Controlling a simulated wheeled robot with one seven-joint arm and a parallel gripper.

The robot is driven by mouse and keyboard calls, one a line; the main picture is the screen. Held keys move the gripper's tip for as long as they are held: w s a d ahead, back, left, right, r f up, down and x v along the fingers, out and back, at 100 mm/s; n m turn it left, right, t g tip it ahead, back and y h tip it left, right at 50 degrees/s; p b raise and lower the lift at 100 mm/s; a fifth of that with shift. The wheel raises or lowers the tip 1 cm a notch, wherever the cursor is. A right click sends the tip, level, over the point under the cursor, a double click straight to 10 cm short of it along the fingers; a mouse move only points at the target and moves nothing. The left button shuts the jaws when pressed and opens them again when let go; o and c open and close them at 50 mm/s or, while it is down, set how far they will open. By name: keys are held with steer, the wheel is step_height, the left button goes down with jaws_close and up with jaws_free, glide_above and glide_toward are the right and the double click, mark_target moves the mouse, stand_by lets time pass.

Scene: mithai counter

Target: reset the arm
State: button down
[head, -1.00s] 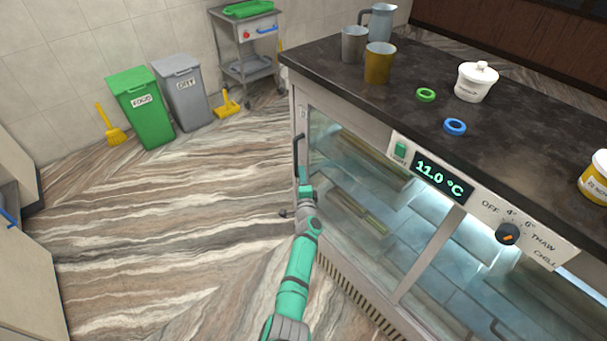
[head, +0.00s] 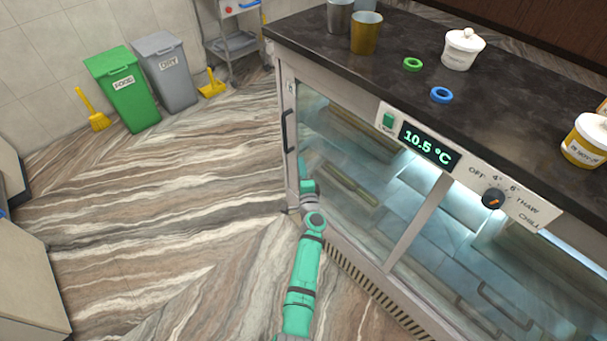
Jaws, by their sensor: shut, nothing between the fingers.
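My teal and grey arm reaches up from the bottom of the head view, in front of the left glass door of the chilled counter (head: 278,56). The door looks shut.
The display (head: 429,144) reads 10.5 °C, with a knob (head: 494,198) to its right. Cups, a green ring (head: 413,64), a blue ring (head: 441,95) and lidded pots stand on top. Green (head: 124,90) and grey (head: 166,72) bins stand by the wall.

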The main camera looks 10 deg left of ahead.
steer(key=shift+v, duration=2.05)
steer(key=shift+d, duration=0.1)
steer(key=s+d+f+n+h, duration=0.1)
steer(key=s+d+f, duration=0.25)
steer(key=s, duration=0.25)
steer(key=s+d+f+n+g+h, duration=0.1)
steer(key=s+d+f+n, duration=0.15)
steer(key=s+d, duration=0.3)
steer(key=s+d+f+n+h, duration=0.1)
steer(key=s+d+f, duration=0.25)
steer(key=s, duration=0.35)
steer(key=s+d+r+n+g+h, duration=0.1)
steer(key=s+d+n, duration=0.15)
steer(key=s, duration=0.55)
steer(key=s+d+r+n+h, duration=0.1)
steer(key=s+d, duration=0.2)
steer(key=s, duration=0.5)
steer(key=s+a+r+n, duration=0.1)
steer(key=s+r+n, duration=0.2)
steer(key=s+r, duration=0.6)
steer(key=s+a+r+n+h, duration=0.1)
steer(key=s+a+r+n, duration=0.1)
steer(key=s+r, duration=0.7)
steer(key=s, duration=0.2)
steer(key=shift+s+r+n+t, duration=0.3)
steer(key=shift+r+n, duration=0.05)
steer(key=shift+n, duration=0.05)
steer(key=shift+h, duration=0.3)
